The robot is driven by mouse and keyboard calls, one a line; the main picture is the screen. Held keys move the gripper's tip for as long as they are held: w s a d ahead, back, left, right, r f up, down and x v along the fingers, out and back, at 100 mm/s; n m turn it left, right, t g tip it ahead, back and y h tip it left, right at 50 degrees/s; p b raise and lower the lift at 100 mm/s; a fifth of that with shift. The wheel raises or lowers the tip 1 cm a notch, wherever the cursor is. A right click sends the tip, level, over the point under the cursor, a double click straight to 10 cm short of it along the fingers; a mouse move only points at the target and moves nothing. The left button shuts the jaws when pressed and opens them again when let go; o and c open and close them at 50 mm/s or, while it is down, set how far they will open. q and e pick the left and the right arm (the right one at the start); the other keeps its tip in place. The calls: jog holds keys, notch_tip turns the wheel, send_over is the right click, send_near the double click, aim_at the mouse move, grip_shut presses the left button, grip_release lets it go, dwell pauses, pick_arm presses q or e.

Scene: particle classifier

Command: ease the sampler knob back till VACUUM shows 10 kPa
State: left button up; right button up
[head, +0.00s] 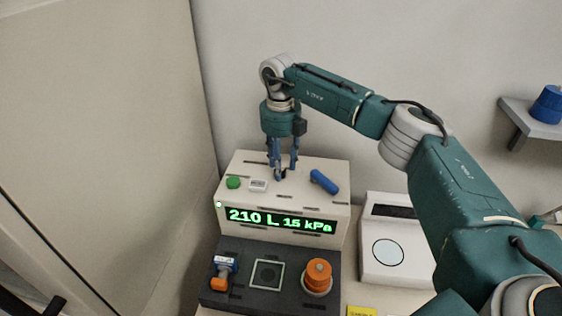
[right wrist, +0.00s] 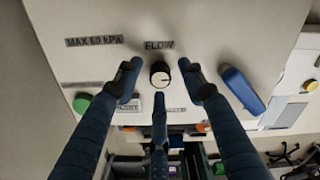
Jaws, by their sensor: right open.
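The sampler (head: 340,182) is a cream box with a sloped top and a green-lit display (head: 281,219) that reads 210 L and 15 kPa. In the right wrist view, its small black knob (right wrist: 160,75) with a white pointer mark sits below the label FLOW (right wrist: 159,45). My right gripper (head: 282,172) points down over the sampler top. It is open, with its blue fingers spread around the knob; gaps show at both sides, and I cannot tell whether the lower finger touches it. In the head view the fingers mostly hide the knob. My left gripper is not in view.
On the sampler top are a green button (head: 233,182), a small white label or button (head: 258,185) and a blue handle (head: 324,182). An orange knob (head: 318,274) stands on the dark front base. A white scale-like device (head: 388,252) stands to the right. A wall is behind.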

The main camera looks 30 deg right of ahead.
jog(key=shift+f, duration=0.2)
jog(key=shift+c, duration=0.2)
grip_shut()
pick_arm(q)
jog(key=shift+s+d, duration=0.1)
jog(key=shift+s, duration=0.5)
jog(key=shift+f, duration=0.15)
pick_arm(e)
jog(key=shift+n, duration=0.3)
jog(key=n+b, duration=0.1)
jog(key=n, duration=0.3)
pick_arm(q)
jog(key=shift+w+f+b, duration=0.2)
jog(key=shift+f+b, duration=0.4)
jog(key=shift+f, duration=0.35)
pick_arm(e)
jog(key=n, duration=0.5)
jog(key=shift+w+r+n, duration=0.1)
jog(key=shift+r+n, duration=0.1)
jog(key=shift+n, duration=0.1)
